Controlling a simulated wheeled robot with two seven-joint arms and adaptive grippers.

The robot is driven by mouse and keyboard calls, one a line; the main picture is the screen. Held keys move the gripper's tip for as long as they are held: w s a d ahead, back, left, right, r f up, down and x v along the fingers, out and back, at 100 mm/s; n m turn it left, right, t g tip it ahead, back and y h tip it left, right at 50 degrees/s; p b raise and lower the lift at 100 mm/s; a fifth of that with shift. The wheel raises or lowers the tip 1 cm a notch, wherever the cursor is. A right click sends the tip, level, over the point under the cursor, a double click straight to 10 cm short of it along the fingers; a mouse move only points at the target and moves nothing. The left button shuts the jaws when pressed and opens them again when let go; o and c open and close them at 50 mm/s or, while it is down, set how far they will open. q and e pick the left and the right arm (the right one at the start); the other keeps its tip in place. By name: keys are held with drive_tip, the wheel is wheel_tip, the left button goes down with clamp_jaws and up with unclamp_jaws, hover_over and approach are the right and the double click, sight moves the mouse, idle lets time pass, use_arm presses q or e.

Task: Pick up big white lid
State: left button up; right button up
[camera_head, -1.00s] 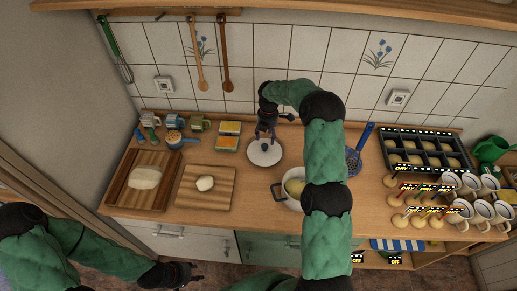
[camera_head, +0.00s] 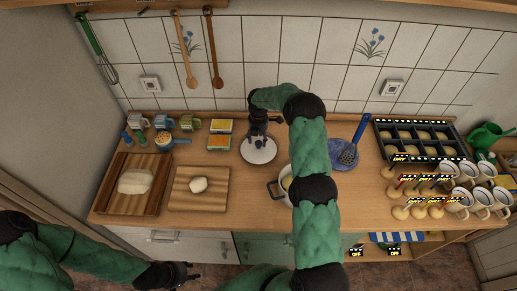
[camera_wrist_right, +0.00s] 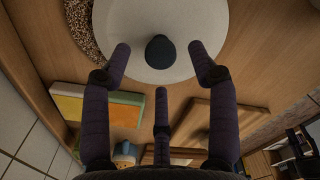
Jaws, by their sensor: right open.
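The big white lid (camera_head: 262,154) lies on the wooden counter beside the pot. In the right wrist view the lid (camera_wrist_right: 185,65) shows as a white disc with a dark round knob (camera_wrist_right: 160,49). My right gripper (camera_head: 258,135) is over the lid from above and hides its knob in the head view. In the right wrist view its fingers (camera_wrist_right: 160,70) are spread, with the knob just ahead between the tips and apparently not gripped. My left gripper (camera_head: 180,274) hangs low in front of the drawers, away from the lid; its finger opening is too small to tell.
A pot (camera_head: 274,191) stands right of the lid, partly behind my right arm. A cutting board with dough (camera_head: 182,204) and a wooden tray (camera_head: 104,200) lie to the left. Small boxes (camera_head: 218,143) stand close by. A blue skimmer (camera_head: 348,154) lies to the right.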

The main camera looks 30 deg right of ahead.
sight(258, 142)
drive_tip(key=shift+f, duration=2)
clamp_jaws()
drive_tip(key=shift+r, duration=0.1)
drive_tip(key=shift+d+r, duration=0.1)
drive_tip(key=shift+r, duration=0.7)
drive_tip(key=s+a+r+b, duration=0.1)
drive_tip(key=s+a+r, duration=0.2)
drive_tip(key=s+r, duration=0.8)
drive_tip(key=s, duration=0.2)
drive_tip(key=shift+s+r+b, duration=0.15)
drive_tip(key=shift+s+b, duration=0.2)
